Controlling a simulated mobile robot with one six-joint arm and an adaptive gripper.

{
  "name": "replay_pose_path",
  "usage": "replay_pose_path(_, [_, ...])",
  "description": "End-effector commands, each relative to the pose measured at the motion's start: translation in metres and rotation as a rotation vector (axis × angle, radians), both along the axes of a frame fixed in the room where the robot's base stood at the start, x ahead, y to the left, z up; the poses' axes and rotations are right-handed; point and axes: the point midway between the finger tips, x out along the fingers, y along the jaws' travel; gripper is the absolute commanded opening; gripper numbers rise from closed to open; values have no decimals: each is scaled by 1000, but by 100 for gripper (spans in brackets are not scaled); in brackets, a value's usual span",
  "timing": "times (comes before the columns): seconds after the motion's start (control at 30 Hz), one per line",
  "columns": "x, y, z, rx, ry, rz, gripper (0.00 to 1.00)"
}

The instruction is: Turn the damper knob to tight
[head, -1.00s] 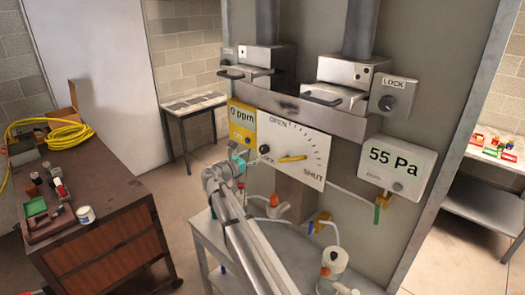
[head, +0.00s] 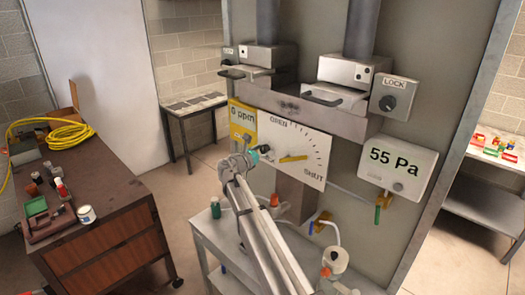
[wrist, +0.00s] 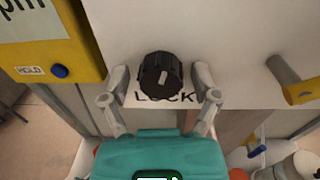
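A white dial plate (head: 290,140) marked OPEN and SHUT is on the front of the grey panel, with a yellow pointer (head: 293,158) near its middle. In the wrist view a black ribbed knob (wrist: 161,76) sits on the plate above the word LOCK, which it partly overlaps. A white mark on its face stands nearly upright. My gripper (wrist: 161,80) is open, with one finger on each side of the knob and a gap showing at both sides. Its teal body shows below. In the head view my gripper (head: 254,157) is at the plate's left end.
A yellow 0 ppm box (head: 243,120) with a blue HOLD button (wrist: 59,71) adjoins the plate's left. A second LOCK box (head: 391,97) and a 55 Pa gauge (head: 397,164) are on the right. Pipes and valves stand below on a grey bench (head: 213,233).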

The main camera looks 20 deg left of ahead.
Motion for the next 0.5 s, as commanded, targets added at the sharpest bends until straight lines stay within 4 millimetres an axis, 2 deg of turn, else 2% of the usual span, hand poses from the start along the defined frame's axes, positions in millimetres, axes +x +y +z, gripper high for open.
replay_pose_path(0.03, [0,0,0,0,0,0,61])
replay_pose_path(0.07, [0,0,0,0,0,0,56])
replay_pose_path(0.33, [0,0,0,0,0,0,5])
replay_pose_path(0.37, [5,11,0,0,0,-1,2])
replay_pose_path(0.5, [1,3,0,2,-3,2,2])
